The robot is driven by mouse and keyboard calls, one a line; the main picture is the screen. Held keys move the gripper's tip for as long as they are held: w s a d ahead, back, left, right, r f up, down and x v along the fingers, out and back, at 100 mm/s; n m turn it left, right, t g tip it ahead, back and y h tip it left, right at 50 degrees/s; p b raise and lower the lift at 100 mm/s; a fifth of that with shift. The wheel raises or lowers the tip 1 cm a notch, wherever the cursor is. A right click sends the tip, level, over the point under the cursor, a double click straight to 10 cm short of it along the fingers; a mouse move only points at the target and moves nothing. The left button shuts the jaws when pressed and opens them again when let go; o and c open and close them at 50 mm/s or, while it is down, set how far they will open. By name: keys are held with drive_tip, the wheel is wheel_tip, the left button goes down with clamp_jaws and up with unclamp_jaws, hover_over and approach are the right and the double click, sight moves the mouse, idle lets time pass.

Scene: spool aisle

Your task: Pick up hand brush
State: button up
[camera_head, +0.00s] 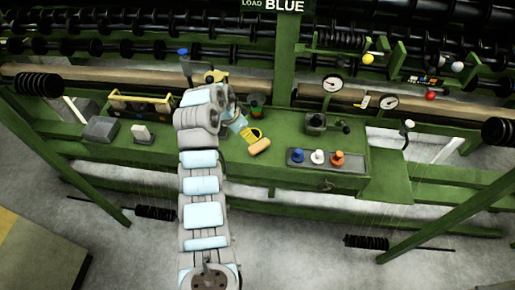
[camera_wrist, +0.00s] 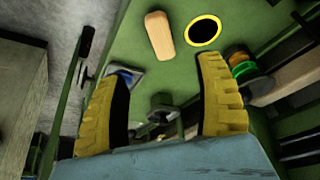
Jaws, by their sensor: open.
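A tan, rounded block (camera_head: 260,146), which looks like the hand brush, lies on the green bench. No bristles show. In the wrist view the tan block (camera_wrist: 158,35) lies beyond my open fingertips, apart from them and roughly in line with the gap. My gripper (camera_wrist: 158,75) has two yellow ribbed fingers spread wide with nothing between them. In the head view my gripper (camera_head: 249,135) is low over the bench, just left of the block, and its fingers are small there.
A yellow-rimmed dark round thing (camera_wrist: 204,30) is close beside the block. A green and orange stacked item (camera_wrist: 240,65) stands farther right. In the head view, a tray (camera_head: 349,164) with blue, white and orange pieces is to the right. A yellow-handled carrier (camera_head: 140,105) stands left.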

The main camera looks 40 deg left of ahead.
sight(259, 145)
drive_tip(key=b+x, duration=0.1)
drive_tip(key=x, duration=0.9)
drive_tip(key=shift+w, duration=0.15)
drive_tip(key=shift+w+d+f, duration=0.15)
drive_tip(key=shift+w+f, duration=0.15)
drive_tip(key=shift+f, duration=0.35)
drive_tip(key=shift+w+f+b, duration=0.55)
drive_tip(key=shift+w+f, duration=0.2)
drive_tip(key=shift+f, duration=0.05)
drive_tip(key=shift+b+x, duration=0.3)
drive_tip(key=shift+x, duration=0.55)
drive_tip(key=shift+d, duration=0.1)
drive_tip(key=shift+f, duration=0.1)
clamp_jaws()
